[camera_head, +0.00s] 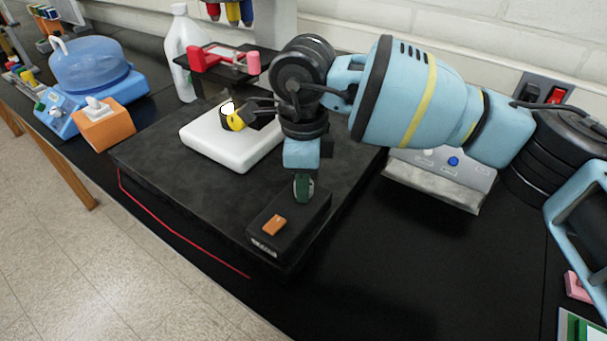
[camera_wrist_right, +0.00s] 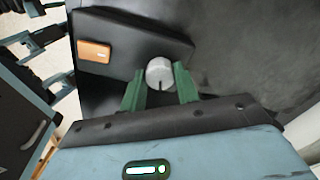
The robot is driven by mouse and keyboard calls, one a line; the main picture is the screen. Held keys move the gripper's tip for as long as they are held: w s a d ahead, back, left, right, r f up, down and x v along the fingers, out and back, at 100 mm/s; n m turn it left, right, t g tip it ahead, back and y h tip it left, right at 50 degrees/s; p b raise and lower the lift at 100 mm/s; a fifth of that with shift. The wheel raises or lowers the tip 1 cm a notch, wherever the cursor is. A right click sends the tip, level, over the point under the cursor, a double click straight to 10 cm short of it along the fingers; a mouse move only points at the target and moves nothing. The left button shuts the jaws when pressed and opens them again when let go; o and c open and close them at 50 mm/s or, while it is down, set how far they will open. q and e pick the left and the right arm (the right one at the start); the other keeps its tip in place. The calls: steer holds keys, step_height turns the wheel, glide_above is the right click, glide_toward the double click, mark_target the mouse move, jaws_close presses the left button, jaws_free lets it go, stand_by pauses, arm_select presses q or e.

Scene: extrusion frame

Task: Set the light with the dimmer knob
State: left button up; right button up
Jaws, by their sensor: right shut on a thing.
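The dimmer is a black box (camera_head: 306,222) on the dark raised slab, with an orange switch (camera_head: 274,225) on its top. The grey round dimmer knob (camera_wrist_right: 160,72) with a dark mark line shows in the right wrist view, next to the orange switch (camera_wrist_right: 94,50). My right gripper (camera_head: 303,188) comes down from above onto the box. Its green fingers (camera_wrist_right: 160,85) are shut on the knob, one on each side. In the head view the fingers hide the knob. A small yellow and black lamp head (camera_head: 236,120) with a bright white face sits over a white block.
The white block (camera_head: 215,148) rests on the slab (camera_head: 160,165). A white bottle (camera_head: 186,60), an orange tissue box (camera_head: 105,130) and a blue device stand at the back left. A grey panel box (camera_head: 440,180) lies right of the slab. The slab's front left is clear.

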steer(key=shift+m, duration=0.4)
stand_by(0.3)
steer(key=o, duration=1)
steer(key=shift+c, duration=0.2)
steer(key=shift+r, duration=0.1)
steer(key=shift+r, duration=3.8)
